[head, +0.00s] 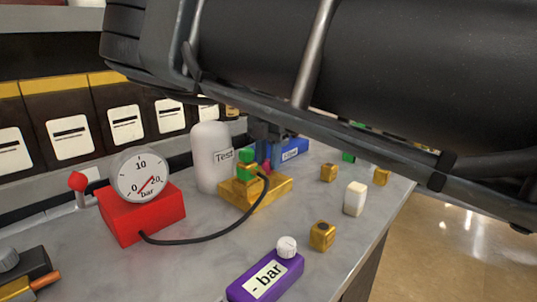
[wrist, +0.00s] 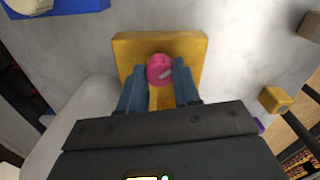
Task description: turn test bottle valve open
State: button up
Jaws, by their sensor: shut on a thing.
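The white test bottle (head: 210,157), labelled "Test", stands upright on the bench behind a yellow valve block (head: 262,195). The block also shows in the wrist view (wrist: 190,45), with a round pink knob (wrist: 159,69) that has a pale mark on it. My gripper (wrist: 160,72) has its two blue fingers on either side of this knob and is shut on it. In the head view my gripper (head: 265,138) reaches down behind the block's green parts (head: 245,164), which partly hide the fingers and knob.
A red gauge box (head: 142,212) with a dial (head: 142,174) stands at left, joined to the block by a black hose (head: 205,240). A purple "- bar" box (head: 262,278) lies in front. Small yellow blocks (head: 322,236) and a white one (head: 355,198) stand at right. My arm covers the upper right.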

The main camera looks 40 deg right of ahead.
aim_at(269, 160)
jog(key=n+p, duration=0.1)
jog(key=n, duration=0.4)
jog(key=shift+n, duration=0.3)
jog(key=n, duration=0.5)
dwell(0.4)
jog(key=o, duration=1.1)
jog(key=shift+c, duration=0.2)
notch_tip(269, 160, up, 8)
jog(key=shift+f, duration=0.1)
